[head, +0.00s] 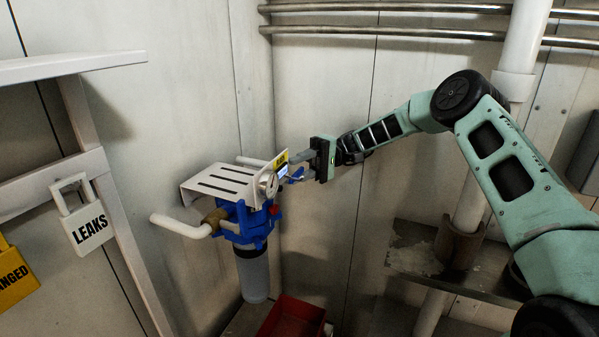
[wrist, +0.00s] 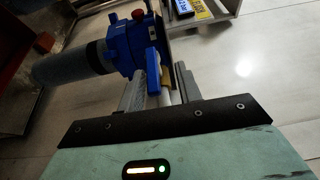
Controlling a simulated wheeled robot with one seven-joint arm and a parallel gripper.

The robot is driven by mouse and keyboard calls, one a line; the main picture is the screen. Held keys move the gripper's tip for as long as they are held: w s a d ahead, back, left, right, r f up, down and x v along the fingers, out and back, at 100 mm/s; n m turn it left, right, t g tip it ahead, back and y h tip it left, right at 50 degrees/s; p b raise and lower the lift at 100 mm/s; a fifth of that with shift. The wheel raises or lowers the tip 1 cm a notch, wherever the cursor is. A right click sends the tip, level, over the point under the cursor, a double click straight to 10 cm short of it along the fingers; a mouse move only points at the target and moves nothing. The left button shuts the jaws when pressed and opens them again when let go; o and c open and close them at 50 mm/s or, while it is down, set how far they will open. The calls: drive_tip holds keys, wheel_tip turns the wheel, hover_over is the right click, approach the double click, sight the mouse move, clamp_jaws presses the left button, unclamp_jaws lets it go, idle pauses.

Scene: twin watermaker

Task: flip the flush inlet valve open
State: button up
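The flush inlet valve shows as a small blue lever (head: 297,175) at the right side of the blue filter unit. The blue lever (wrist: 153,66) also shows in the wrist view, with a brass-coloured part beside it. My gripper (head: 289,170) reaches in from the right, with its fingers spread apart around the lever. In the wrist view my gripper (wrist: 160,85) has one finger on each side of the lever, with a visible gap. I cannot tell whether either finger touches the lever.
The blue filter housing (head: 252,226) hangs under a slotted white bracket (head: 222,183). A white pipe (head: 180,226) sticks out left. A red bin (head: 292,318) stands below. Wall pipes run above.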

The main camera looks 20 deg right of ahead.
sight(300, 168)
wheel_tip(300, 168, up, 9)
drive_tip(key=shift+r+b, duration=0.15)
drive_tip(key=shift+b, duration=0.85)
